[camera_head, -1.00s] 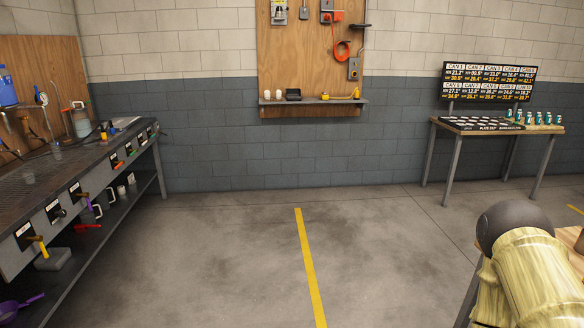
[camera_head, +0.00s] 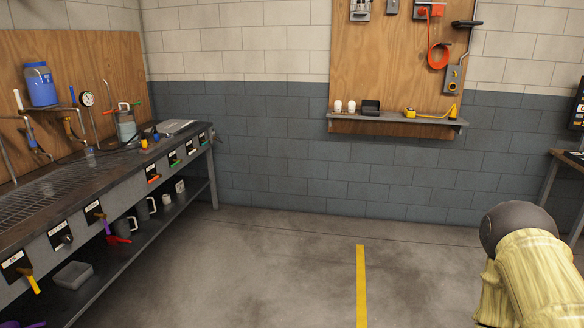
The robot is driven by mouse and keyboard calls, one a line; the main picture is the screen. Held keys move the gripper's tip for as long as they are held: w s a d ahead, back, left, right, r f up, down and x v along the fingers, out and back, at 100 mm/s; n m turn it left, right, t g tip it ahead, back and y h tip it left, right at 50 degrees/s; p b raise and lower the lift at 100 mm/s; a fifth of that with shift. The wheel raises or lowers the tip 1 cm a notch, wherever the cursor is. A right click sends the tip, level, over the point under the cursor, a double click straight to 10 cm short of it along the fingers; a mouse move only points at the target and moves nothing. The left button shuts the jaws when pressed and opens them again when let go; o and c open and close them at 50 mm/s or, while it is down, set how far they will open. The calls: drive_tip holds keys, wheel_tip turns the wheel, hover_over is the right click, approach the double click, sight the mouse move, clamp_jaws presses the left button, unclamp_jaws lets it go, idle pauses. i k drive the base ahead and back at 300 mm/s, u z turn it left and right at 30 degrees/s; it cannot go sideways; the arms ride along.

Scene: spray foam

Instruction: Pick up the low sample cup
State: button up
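I cannot tell for sure which thing is the low sample cup. A small clear cup (camera_head: 90,156) stands on top of the long bench (camera_head: 105,178) at the left, near its back. A small white cup (camera_head: 166,199) is on the bench's lower shelf, towards the far end, beside grey handled jugs (camera_head: 153,206). Part of my own arm, pale yellow with a dark round end, shows at the lower right. My gripper's fingers are not in view.
A grey tray (camera_head: 73,274) and a red scoop (camera_head: 118,240) are on the lower shelf. Coloured handles stick out from the bench front. A wall shelf (camera_head: 395,121) holds small items. A table (camera_head: 562,185) is at the right edge. The floor (camera_head: 265,255) between is clear.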

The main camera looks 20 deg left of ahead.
sight(47, 190)
drive_tip(key=u, duration=0.65)
drive_tip(key=i, duration=1.3)
drive_tip(key=u, duration=1.75)
drive_tip(key=i, duration=1.05)
drive_tip(key=u, duration=0.6)
